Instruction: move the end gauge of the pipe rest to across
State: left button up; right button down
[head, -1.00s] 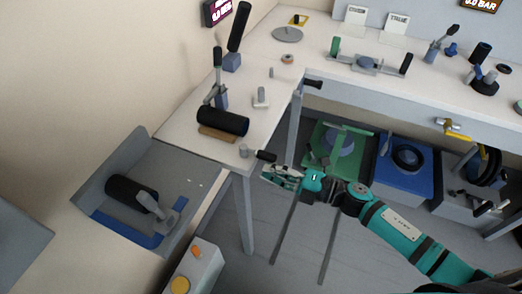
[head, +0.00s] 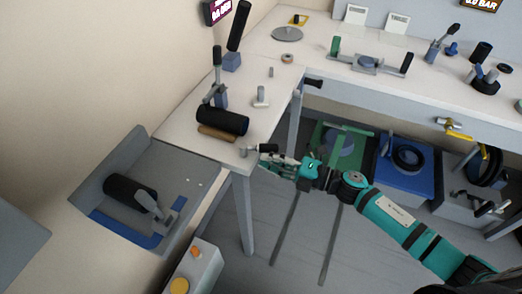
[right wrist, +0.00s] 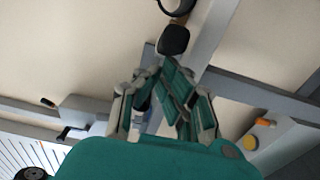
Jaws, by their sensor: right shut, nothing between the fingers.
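The end gauge seems to be the short arm at the front corner of the left bench, with a black knob (head: 268,147) and a grey round pivot (head: 245,151). The knob points right, past the bench edge. A black pipe (head: 222,120) lies behind it above a brown block, apparently the pipe rest (head: 218,134). My right gripper (head: 272,161) is shut and empty, close below the knob. In the right wrist view the black knob (right wrist: 173,40) is just beyond the fingertips (right wrist: 162,68); whether they touch is unclear. My left gripper is out of view.
A grey tray (head: 180,165) with another black pipe (head: 130,190) is at left. A control box (head: 195,268) with orange and yellow buttons stands in front. A lever (head: 217,62) rises behind the pipe. A blue bin (head: 405,175) is under the rear bench.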

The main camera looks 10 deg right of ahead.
aim_at(268, 145)
jog(key=shift+w+b, duration=1.1)
jog(key=shift+w, duration=2.5)
jog(key=shift+s+a, duration=0.1)
jog(key=shift+s+a, duration=0.25)
jog(key=shift+s, duration=0.25)
jog(key=v, duration=0.7)
jog(key=shift+f, duration=0.1)
